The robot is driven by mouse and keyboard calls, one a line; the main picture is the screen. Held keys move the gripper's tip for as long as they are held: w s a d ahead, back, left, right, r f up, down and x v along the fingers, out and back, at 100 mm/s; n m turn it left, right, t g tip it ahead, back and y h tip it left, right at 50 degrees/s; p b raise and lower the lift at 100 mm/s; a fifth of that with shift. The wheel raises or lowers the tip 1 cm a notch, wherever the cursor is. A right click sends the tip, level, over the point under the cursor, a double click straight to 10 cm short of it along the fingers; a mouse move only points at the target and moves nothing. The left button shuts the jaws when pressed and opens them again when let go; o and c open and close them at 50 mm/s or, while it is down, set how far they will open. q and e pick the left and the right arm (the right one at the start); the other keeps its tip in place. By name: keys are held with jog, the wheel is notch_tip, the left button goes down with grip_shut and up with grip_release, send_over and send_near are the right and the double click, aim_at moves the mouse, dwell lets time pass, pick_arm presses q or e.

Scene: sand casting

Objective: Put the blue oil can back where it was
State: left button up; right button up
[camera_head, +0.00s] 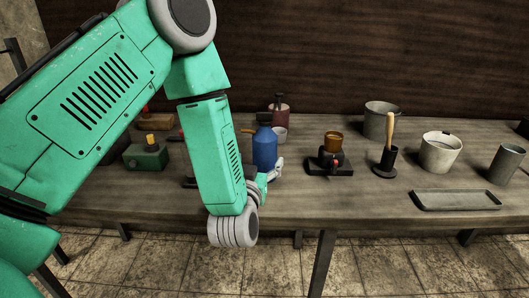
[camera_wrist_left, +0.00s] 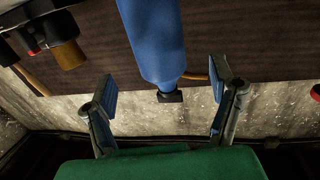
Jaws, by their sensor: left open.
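The blue oil can (camera_head: 264,149) stands upright on the workbench, just right of my left forearm, with its tan spout pointing left. In the left wrist view the can (camera_wrist_left: 154,40) reaches down from the top edge, with a dark cap and part of the tan spout visible. My left gripper (camera_head: 272,176) is at the can's lower front, partly hidden by my arm. In the left wrist view its two fingers (camera_wrist_left: 162,90) are spread wide, with the can in line with the gap. Neither finger visibly touches it. My right gripper is not in view.
Behind the can are a red canister (camera_head: 279,114) and a small pale cup (camera_head: 280,134). A green box (camera_head: 146,157) sits left.

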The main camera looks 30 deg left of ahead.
pick_arm(q)
jog(key=v, duration=0.4)
jog(key=shift+d+r, duration=0.1)
jog(key=shift+d, duration=0.35)
jog(key=shift+a, duration=0.35)
